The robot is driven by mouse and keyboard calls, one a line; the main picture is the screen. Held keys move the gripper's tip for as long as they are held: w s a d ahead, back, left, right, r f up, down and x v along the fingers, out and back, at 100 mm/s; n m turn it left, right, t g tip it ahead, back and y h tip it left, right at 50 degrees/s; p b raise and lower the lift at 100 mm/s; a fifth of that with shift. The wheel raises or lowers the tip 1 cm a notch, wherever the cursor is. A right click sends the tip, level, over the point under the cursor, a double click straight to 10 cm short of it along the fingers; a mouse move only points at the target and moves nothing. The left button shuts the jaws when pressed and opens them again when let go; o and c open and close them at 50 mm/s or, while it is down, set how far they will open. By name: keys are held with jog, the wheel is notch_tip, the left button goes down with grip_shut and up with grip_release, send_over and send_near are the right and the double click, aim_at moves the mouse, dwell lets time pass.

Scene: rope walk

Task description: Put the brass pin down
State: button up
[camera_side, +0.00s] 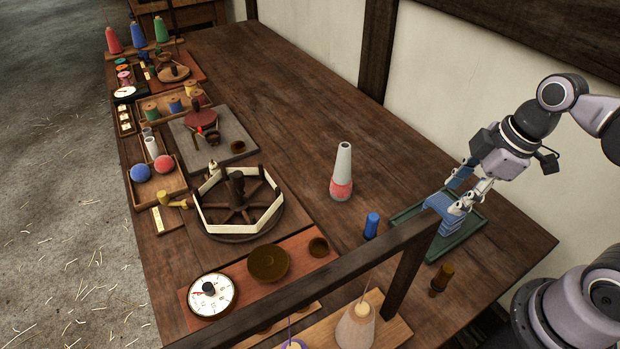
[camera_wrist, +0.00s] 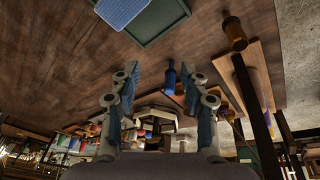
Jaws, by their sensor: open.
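A brownish pin (camera_side: 441,280), which looks like the brass pin, appears upright on the bare table in front of the green tray. In the wrist view the pin (camera_wrist: 234,35) is at the upper right, well apart from my fingers. My gripper (camera_side: 464,190) is over the green tray (camera_side: 470,232), close to a blue block-like stack (camera_side: 442,226) there; the side view does not show whether they touch. In the wrist view my gripper (camera_wrist: 160,92) has its two blue-padded fingers spread with nothing held between them. The tray (camera_wrist: 165,20) is at the top there.
A blue pin (camera_side: 371,226) stands left of the tray, and a white and pink cone (camera_side: 342,172) behind it. A dark wooden rail (camera_side: 330,281) crosses the foreground. A wheel-like frame (camera_side: 238,200) and a dial (camera_side: 211,297) are farther left. The table's back middle is clear.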

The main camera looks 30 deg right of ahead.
jog(key=shift+w+d+r+m+t+h, duration=0.3)
jog(key=shift+w+m+t, duration=0.45)
jog(key=shift+m, duration=0.9)
jog(key=shift+w+d+r+m+t+h, duration=0.3)
jog(key=shift+w+m+t, duration=0.45)
jog(key=shift+m, duration=0.85)
jog(key=shift+w+d+r+m+t+h, duration=0.2)
jog(key=shift+w+d+r+m+t, duration=0.4)
jog(key=shift+m, duration=1.05)
jog(key=shift+w+a+f, duration=0.2)
jog(key=shift+w+f, duration=0.05)
jog(key=shift+f, duration=0.05)
